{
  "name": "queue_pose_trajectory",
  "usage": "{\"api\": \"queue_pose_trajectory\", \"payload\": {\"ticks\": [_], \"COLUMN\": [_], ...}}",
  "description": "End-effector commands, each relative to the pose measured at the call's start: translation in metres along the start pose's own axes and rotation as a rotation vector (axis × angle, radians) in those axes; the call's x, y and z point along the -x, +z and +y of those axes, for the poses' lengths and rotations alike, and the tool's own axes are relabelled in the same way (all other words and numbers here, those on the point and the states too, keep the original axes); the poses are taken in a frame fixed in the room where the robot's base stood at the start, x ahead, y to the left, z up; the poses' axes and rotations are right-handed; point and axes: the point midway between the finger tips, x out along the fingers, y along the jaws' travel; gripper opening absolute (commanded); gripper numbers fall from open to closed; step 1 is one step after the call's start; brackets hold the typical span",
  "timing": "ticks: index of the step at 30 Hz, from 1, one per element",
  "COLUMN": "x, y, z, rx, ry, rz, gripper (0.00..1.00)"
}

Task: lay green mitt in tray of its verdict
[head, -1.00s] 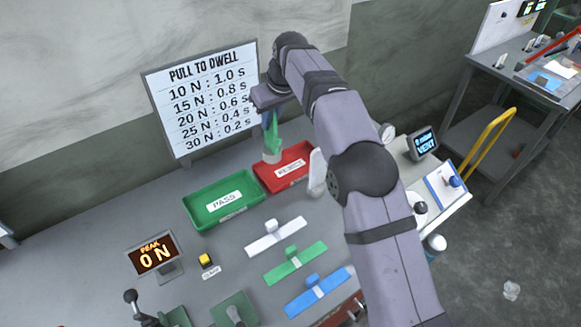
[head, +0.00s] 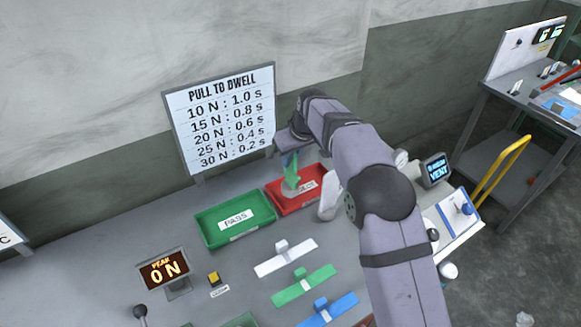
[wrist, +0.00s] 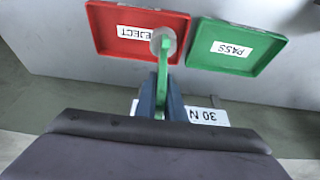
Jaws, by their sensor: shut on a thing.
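A green mitt (head: 291,170) with a pale round cuff end hangs from my gripper (head: 287,157), which is shut on it. In the wrist view the mitt (wrist: 163,78) extends from my gripper (wrist: 161,100), and its pale end overlaps the red tray's label edge. The red tray (head: 322,177), labelled REJECT, is below the mitt; it also shows in the wrist view (wrist: 112,47). The green tray (head: 205,226), labelled PASS, is empty to its left and shows in the wrist view (wrist: 204,50). I cannot tell whether the mitt touches the red tray.
A sign (head: 222,115) headed PULL TO DWELL stands behind the trays. A display (head: 163,270) reads PEAK 0 N. White (head: 286,258), green (head: 303,286) and blue (head: 327,311) bars lie in front.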

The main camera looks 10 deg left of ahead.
Motion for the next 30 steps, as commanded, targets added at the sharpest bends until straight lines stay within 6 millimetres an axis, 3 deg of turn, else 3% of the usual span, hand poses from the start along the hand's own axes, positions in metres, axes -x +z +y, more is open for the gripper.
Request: {"api": "queue_pose_trajectory", "payload": {"ticks": [12, 25, 26, 27, 30], "x": [-0.033, -0.038, -0.038, -0.037, -0.037], "y": [0.014, 0.016, 0.016, 0.016, 0.016], "z": [0.000, 0.000, 0.000, 0.000, 0.000], "rx": [-0.001, 0.000, 0.000, 0.000, 0.000], "ry": [0.000, 0.000, 0.000, 0.000, 0.000], "rz": [-0.001, 0.000, 0.000, -0.001, -0.001], "gripper": [0.00, 0.00, 0.16, 0.26, 0.28]}}
